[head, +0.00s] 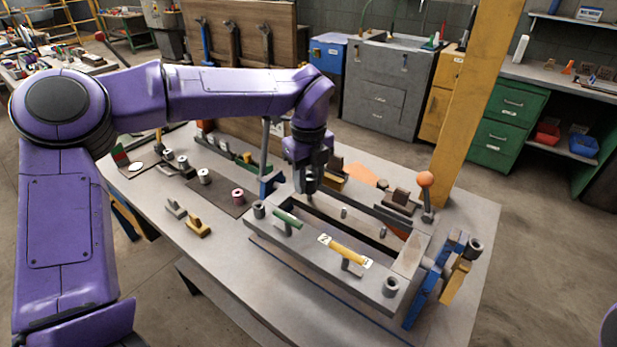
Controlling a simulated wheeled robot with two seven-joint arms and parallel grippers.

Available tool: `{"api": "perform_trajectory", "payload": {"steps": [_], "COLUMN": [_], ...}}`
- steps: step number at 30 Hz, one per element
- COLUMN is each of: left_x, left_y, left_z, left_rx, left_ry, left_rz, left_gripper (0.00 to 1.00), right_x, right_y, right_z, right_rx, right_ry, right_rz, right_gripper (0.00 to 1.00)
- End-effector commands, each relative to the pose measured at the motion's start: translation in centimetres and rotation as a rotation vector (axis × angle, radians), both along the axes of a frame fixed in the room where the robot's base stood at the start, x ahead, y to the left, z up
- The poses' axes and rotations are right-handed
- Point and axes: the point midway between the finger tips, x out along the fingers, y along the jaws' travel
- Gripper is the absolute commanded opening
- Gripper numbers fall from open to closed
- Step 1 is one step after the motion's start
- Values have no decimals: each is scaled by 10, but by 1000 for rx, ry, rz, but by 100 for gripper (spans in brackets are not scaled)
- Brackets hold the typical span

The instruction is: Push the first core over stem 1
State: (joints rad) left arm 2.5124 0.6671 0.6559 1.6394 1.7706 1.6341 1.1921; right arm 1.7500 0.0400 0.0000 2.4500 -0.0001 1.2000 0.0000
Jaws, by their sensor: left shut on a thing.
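My left gripper (309,183) points down over the left end of a grey mould frame (320,258) on the table. It is shut on a small dark grey piece, apparently the first core (311,187), mostly hidden by the fingers. Two short upright stems (344,212) and (383,232) show in the mould's open middle, right of the gripper. Any stem beneath the gripper, where stem 1 may be, is hidden, so I cannot tell whether the core is around it. My right gripper is out of view.
Spools (204,176) and a dark red one (238,196) stand on a dark mat left of the mould. Brass and grey blocks (197,226) lie near the front edge. An orange-knobbed lever (425,180) and a yellow post (470,100) rise at the right.

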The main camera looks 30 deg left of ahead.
Motion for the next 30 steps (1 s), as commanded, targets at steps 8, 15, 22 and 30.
{"api": "perform_trajectory", "payload": {"steps": [8,15,22,30], "left_x": [0,0,0,0], "left_y": [0,0,0,0], "left_z": [-6,-10,-15,-19], "left_rx": [0,0,0,0], "left_ry": [0,0,0,0], "left_rz": [0,0,0,0], "left_gripper": [6,6,6,6], "right_x": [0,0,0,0], "right_y": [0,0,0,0], "right_z": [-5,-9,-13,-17], "right_rx": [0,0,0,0], "right_ry": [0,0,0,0], "right_rz": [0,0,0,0], "right_gripper": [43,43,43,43]}}
